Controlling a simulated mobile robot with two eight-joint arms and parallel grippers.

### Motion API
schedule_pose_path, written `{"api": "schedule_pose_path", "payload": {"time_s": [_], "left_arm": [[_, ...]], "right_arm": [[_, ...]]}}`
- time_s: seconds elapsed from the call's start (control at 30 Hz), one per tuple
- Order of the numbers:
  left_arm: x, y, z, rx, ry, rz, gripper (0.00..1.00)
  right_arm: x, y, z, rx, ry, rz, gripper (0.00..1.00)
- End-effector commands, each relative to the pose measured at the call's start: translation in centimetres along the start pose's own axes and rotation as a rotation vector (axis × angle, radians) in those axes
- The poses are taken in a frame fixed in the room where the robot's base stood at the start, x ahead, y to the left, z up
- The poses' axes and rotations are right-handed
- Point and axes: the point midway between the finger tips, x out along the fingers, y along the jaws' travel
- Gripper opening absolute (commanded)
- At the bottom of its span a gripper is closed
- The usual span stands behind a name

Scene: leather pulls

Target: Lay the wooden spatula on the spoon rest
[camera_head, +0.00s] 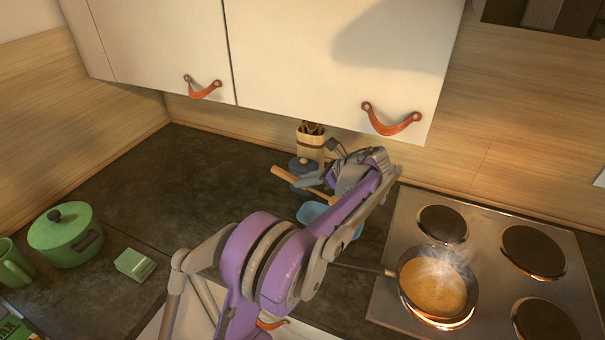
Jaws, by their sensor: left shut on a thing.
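The wooden spatula (291,180) is a light brown stick-like shape slanting down to the right behind my left gripper. My left gripper (325,182) is shut on it and holds it over the back of the counter. The spatula's right part is hidden by the gripper and the purple arm. A light blue piece (312,213), which looks like the spoon rest, lies on the counter just below the spatula and is partly covered by my arm. I cannot tell whether they touch. My right gripper is out of view.
A stove (395,245) with a steaming pan (433,283) is at right; the pan's handle points toward my arm. A green pot (66,236) is at left. The dark counter (190,200) between is clear.

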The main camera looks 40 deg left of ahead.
Motion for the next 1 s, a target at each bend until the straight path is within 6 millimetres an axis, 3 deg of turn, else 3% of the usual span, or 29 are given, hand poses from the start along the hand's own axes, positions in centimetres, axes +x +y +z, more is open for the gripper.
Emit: {"api": "schedule_pose_path", "payload": {"time_s": [0.37, 1.0], "left_arm": [[0.8, -0.1, -1.3, 0.0, 0.02, 0.007, 0.0], [4.1, -0.1, -6.4, 0.0, 0.018, 0.006, 0.0]], "right_arm": [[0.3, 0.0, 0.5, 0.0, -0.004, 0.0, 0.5], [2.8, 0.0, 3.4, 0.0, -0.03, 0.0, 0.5]]}}
